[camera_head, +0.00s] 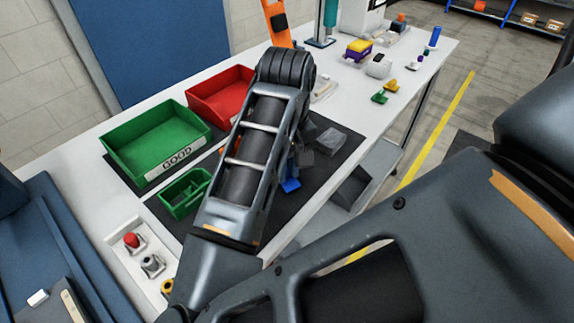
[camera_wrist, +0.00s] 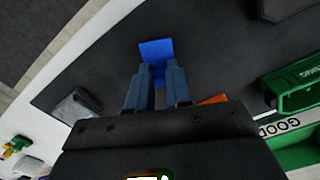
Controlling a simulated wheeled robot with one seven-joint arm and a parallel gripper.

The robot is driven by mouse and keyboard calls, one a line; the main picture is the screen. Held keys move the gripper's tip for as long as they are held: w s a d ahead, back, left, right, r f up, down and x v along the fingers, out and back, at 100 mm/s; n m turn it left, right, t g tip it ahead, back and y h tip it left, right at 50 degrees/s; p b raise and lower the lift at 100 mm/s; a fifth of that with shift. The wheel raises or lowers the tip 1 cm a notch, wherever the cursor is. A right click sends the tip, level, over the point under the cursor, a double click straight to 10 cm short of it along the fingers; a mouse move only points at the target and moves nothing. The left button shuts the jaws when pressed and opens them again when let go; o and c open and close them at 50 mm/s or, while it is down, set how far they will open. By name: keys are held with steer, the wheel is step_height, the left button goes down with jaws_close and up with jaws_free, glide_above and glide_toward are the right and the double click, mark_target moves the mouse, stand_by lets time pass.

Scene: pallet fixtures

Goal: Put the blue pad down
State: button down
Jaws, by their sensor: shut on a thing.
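The blue pad (camera_head: 290,185) shows just below my gripper (camera_head: 295,170) in the head view, over the dark mat (camera_head: 340,140) near the table's front edge. In the wrist view the blue pad (camera_wrist: 156,49) sticks out between the two fingertips of my gripper (camera_wrist: 158,72), which is shut on it. I cannot tell whether the pad touches the mat. My arm hides part of the mat and the area behind the gripper in the head view.
A green bin (camera_head: 150,139) marked GOOD, a red bin (camera_head: 215,97) and a small green divided tray (camera_head: 183,207) stand left of my arm. A clear grey block (camera_head: 331,141) lies right of the gripper. An orange thing (camera_wrist: 213,99) shows beside the fingers. Mat around the pad is bare.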

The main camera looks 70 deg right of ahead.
mark_target(288, 178)
steer(key=shift+f+b, duration=0.2)
steer(key=shift+b, duration=0.1)
steer(key=c, duration=1)
jaws_free()
steer(key=shift+r, duration=0.1)
steer(key=shift+c, duration=0.2)
step_height(288, 178, up, 12)
steer(key=b, duration=0.1)
steer(key=shift+r, duration=0.15)
